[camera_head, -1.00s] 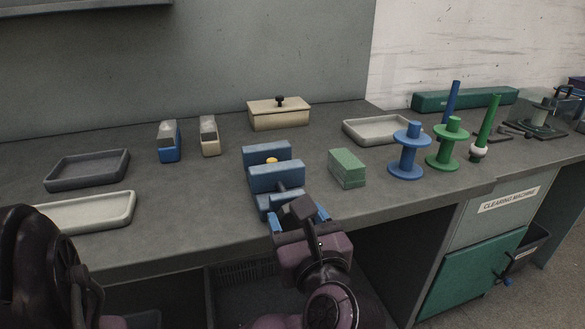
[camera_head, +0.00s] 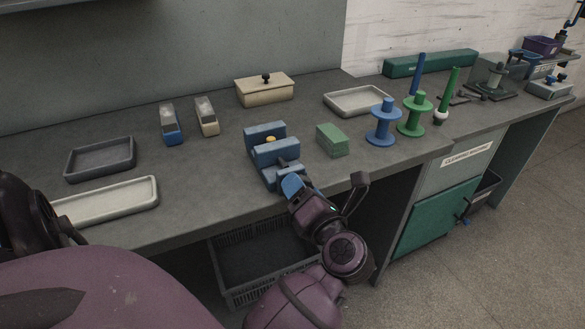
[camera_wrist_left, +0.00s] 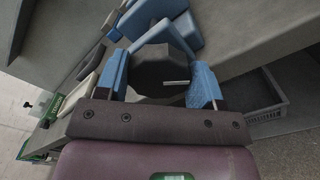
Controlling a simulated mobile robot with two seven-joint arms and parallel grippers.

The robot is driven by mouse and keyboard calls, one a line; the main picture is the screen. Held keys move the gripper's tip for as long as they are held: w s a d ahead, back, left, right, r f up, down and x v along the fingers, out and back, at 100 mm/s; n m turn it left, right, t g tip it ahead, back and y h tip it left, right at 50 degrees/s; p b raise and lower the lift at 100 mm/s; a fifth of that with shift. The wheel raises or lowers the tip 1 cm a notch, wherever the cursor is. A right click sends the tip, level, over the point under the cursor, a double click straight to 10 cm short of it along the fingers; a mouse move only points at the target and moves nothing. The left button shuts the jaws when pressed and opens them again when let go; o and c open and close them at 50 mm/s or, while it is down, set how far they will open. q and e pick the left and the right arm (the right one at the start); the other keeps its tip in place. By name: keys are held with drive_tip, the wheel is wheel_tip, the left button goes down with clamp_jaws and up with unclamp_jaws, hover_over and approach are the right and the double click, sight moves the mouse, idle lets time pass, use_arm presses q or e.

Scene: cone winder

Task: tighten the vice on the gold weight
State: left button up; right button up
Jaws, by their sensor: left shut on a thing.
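The blue vice (camera_head: 277,153) stands near the front edge of the bench. The gold weight (camera_head: 271,139) shows as a small yellow top between its two jaws; its lower part is hidden. I cannot tell whether both jaws touch it. My left gripper (camera_head: 294,184) is at the front of the vice, tilted, its blue fingers at the screw end. In the left wrist view its fingers (camera_wrist_left: 163,86) are shut on the dark, many-sided vice handle (camera_wrist_left: 157,68), one on each side. A thin pale bar shows at the handle. My right gripper is not in view.
A green block (camera_head: 332,140) stands close right of the vice, with blue (camera_head: 383,123) and green (camera_head: 414,115) spools beyond. A pale tray (camera_head: 108,202) and a dark tray (camera_head: 100,158) lie left. A lidded beige box (camera_head: 264,90) stands behind. A dark crate (camera_head: 255,265) sits below the bench.

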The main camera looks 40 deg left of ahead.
use_arm(q)
drive_tip(key=shift+m+p, duration=0.8)
drive_tip(key=shift+m, duration=0.2)
drive_tip(key=shift+f, duration=0.1)
drive_tip(key=o, duration=0.9)
drive_tip(key=shift+d, duration=0.2)
